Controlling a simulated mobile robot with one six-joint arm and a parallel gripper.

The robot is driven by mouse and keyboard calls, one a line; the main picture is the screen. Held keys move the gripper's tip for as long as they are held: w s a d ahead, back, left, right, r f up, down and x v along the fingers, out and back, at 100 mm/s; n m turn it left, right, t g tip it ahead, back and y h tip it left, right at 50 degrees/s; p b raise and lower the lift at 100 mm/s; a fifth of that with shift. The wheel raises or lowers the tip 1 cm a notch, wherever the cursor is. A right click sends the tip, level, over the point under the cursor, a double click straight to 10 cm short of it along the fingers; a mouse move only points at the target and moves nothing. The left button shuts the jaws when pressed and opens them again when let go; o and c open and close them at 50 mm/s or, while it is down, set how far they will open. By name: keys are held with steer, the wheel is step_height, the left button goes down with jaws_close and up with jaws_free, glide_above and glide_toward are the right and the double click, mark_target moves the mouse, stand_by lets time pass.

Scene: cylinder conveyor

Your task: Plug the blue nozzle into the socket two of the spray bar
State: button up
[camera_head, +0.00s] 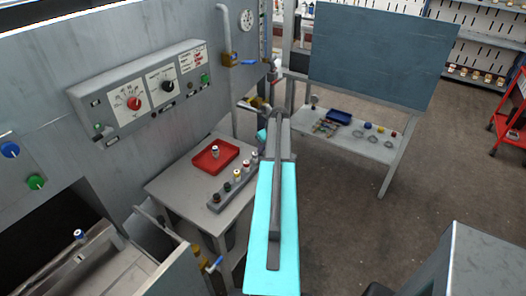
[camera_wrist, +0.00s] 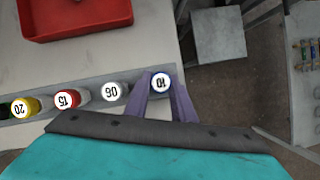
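The blue nozzle (camera_wrist: 161,82), its cap marked 10, is upright at the right end of a grey rack in the wrist view. My gripper (camera_wrist: 162,88) has its two purple fingers on either side of it, close against its sides, with no clear gap. The nozzle is in line with its neighbours, at about their height. In the head view my arm hides the blue nozzle and my gripper. I cannot pick out socket two of the spray bar.
The rack (camera_head: 222,194) holds several other nozzles, including white 06 (camera_wrist: 111,91), red 15 (camera_wrist: 67,99) and yellow 20 (camera_wrist: 25,107). A red tray (camera_head: 203,168) with one nozzle stands behind it. A blue-topped piece (camera_head: 80,234) is at the left basin. A board stands right.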

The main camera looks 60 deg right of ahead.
steer(key=shift+r, duration=0.1)
stand_by(0.3)
steer(key=shift+r+b, duration=0.75)
steer(key=shift+r, duration=0.25)
steer(key=s+a+r+b, duration=0.1)
steer(key=s+a+b, duration=0.1)
steer(key=s, duration=0.5)
steer(key=s+a+r+b, duration=0.1)
steer(key=s+b, duration=0.2)
steer(key=s, duration=0.5)
steer(key=shift+s+a+r, duration=0.3)
steer(key=shift+a+r, duration=0.1)
steer(key=shift+f+b, duration=0.45)
steer(key=shift+b, duration=0.15)
steer(key=shift+s, duration=0.1)
